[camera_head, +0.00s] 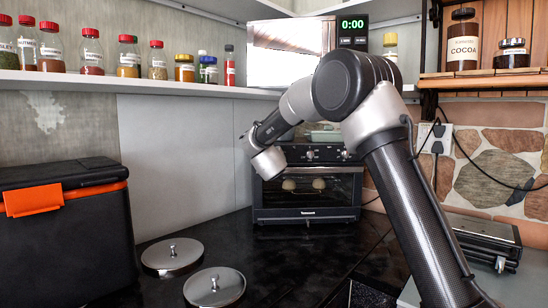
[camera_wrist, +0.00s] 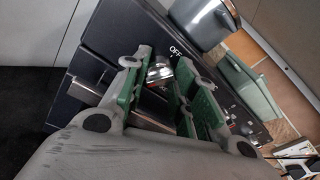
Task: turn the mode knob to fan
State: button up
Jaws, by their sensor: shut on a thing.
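A black toaster oven (camera_head: 307,213) stands on the dark counter against the back wall, with its glass door closed. In the wrist view, a silver knob (camera_wrist: 161,72) sits on its dark panel beside a white OFF mark. My gripper (camera_wrist: 160,75) has its green-padded fingers on either side of this knob and is shut on it. The other markings around the knob are too small or covered to read, so I cannot tell its exact setting. In the head view my arm partly hides the oven's control strip, and the gripper's fingers cannot be made out.
Two round metal lids (camera_head: 215,287) lie on the counter in front of the oven. A black box with an orange latch (camera_head: 34,200) stands at the left. Spice jars line a shelf (camera_head: 140,84) above. A flat dark appliance (camera_head: 486,238) is at the right.

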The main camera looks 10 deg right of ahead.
jog(key=shift+f, duration=0.3)
jog(key=o, duration=0.8)
jog(key=shift+c, duration=0.2)
jog(key=shift+r, duration=0.1)
jog(key=v, duration=1.2)
jog(key=shift+r, duration=0.1)
